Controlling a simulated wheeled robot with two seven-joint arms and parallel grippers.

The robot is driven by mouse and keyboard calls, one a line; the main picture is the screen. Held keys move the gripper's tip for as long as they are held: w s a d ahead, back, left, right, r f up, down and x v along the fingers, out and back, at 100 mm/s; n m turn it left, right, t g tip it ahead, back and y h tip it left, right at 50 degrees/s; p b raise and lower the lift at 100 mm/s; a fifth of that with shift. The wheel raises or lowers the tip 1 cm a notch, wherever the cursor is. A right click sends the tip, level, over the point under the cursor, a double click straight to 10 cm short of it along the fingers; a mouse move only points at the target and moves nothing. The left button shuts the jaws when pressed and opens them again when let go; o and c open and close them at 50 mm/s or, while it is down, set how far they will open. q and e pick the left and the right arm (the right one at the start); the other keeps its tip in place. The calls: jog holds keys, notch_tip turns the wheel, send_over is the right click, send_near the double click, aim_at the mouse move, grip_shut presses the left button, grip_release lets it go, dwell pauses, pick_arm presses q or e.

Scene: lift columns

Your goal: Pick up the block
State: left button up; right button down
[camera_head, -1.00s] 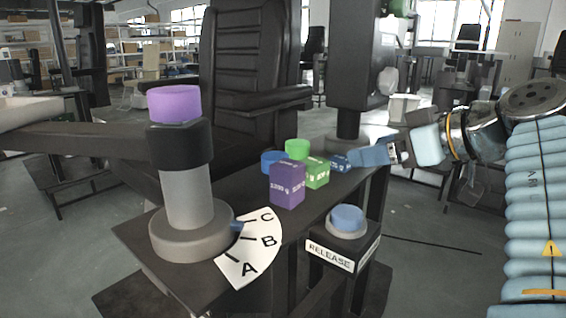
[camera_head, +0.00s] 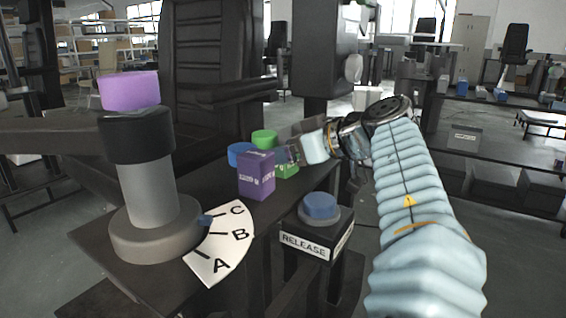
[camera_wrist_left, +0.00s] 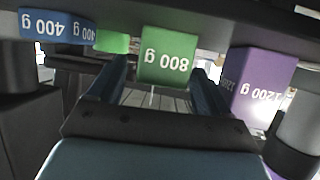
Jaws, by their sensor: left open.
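The green 800 g block (camera_head: 287,171) stands on the dark table, partly hidden behind the purple block (camera_head: 257,178). In the left wrist view, the green 800 g block (camera_wrist_left: 166,60) lies ahead of and between the two fingers. The purple 1200 g block (camera_wrist_left: 258,88) is to its right and a blue 400 g block (camera_wrist_left: 57,28) to its left. My left gripper (camera_head: 294,152) is open, close to the green block; its fingers also show in the left wrist view (camera_wrist_left: 160,88). I cannot tell whether they touch it. My right gripper is not in view.
A grey column (camera_head: 152,190) with a purple top (camera_head: 129,91) stands at the left beside an A-B-C dial (camera_head: 222,243). A RELEASE box (camera_head: 303,246) with a blue button (camera_head: 320,205) is at the front. A blue piece (camera_head: 239,154) and green piece (camera_head: 264,138) sit behind the blocks.

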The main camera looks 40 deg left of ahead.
pick_arm(q)
jog(key=shift+a+f, duration=0.15)
jog(key=shift+a, duration=0.15)
grip_shut()
dwell(0.3)
